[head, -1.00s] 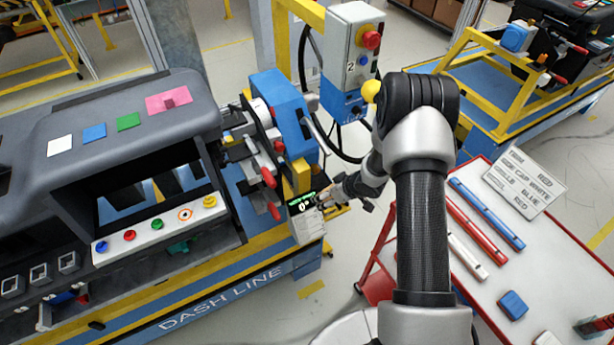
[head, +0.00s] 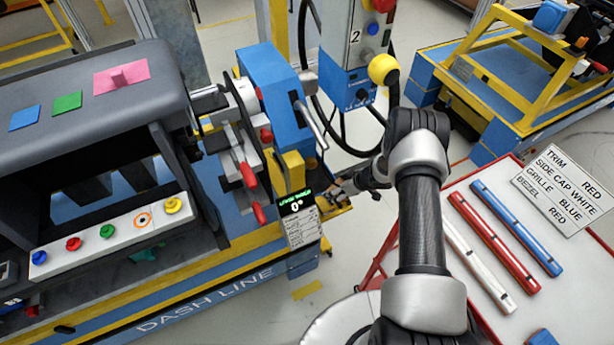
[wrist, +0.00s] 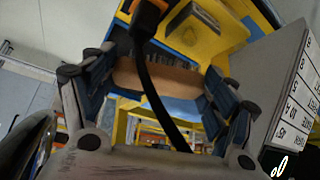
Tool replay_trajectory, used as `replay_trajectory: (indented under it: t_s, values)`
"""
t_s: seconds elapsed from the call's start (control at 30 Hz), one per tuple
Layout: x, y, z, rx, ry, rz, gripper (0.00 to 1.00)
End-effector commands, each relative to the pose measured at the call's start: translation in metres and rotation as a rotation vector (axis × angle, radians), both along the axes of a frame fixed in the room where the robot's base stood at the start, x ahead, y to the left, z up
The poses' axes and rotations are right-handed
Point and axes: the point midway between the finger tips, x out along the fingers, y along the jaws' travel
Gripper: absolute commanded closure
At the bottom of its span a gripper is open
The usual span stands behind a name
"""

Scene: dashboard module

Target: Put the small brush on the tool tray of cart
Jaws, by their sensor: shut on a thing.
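My gripper (wrist: 158,82) is in the wrist view, with its fingers closed on the two ends of a brown wooden piece (wrist: 155,77), which looks like the small brush. In the head view my gripper (head: 338,190) is small, beside the dark display panel, and the brush cannot be made out there. A cart (head: 468,180) with a white top and red edge stands at the right, apart from my gripper. I cannot tell which part is its tool tray.
Blue, red and white strips (head: 515,228) and a lettered sign (head: 568,188) lie on the cart top. The display panel (head: 300,220) and blue clamp unit (head: 270,85) stand close to my gripper. A black cable (wrist: 150,85) crosses the wrist view.

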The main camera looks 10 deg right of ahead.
Motion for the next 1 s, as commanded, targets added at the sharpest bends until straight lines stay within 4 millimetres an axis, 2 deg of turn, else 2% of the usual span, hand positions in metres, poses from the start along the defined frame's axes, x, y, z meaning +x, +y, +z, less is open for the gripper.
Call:
replay_trajectory:
  t_s: [0.2, 0.4, 0.63, 0.83, 1.0]
  values:
    - [0.036, 0.033, -0.028, -0.003, -0.004, 0.009, 0.45]
    - [0.066, 0.058, -0.049, -0.002, -0.003, 0.006, 0.45]
    - [0.081, 0.070, -0.057, 0.000, -0.002, 0.004, 0.45]
    - [0.097, 0.085, -0.075, -0.001, -0.001, 0.005, 0.45]
    - [0.101, 0.087, -0.076, 0.000, 0.000, 0.001, 0.45]
